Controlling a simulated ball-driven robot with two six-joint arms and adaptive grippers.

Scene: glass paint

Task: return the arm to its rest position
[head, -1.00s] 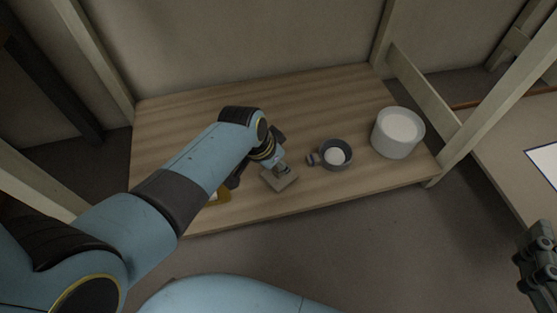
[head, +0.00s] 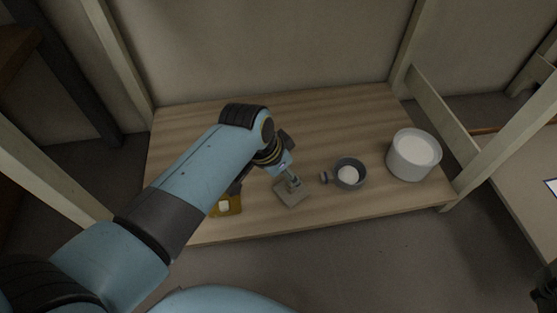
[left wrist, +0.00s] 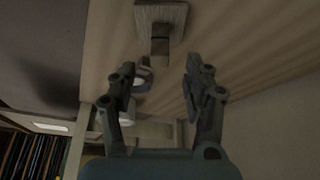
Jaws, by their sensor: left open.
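My left arm reaches from the left over the wooden tabletop (head: 330,120) in the head view. My left gripper (head: 286,170) is at the arm's end, just above a grey block with an upright post (head: 291,193). In the left wrist view the gripper's two fingers (left wrist: 161,68) are spread apart with nothing held between them. The block (left wrist: 161,14) shows there beyond the fingertips, its post pointing toward the gripper. Of my right gripper (head: 545,293), only a dark part shows at the right edge; its jaws are not clear.
A dark grey cup with white contents (head: 349,174) stands right of the block. A larger white tub (head: 413,156) stands farther right. A yellow piece with a pale square (head: 227,206) lies partly behind my arm. Wooden posts (head: 118,50) flank the tabletop.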

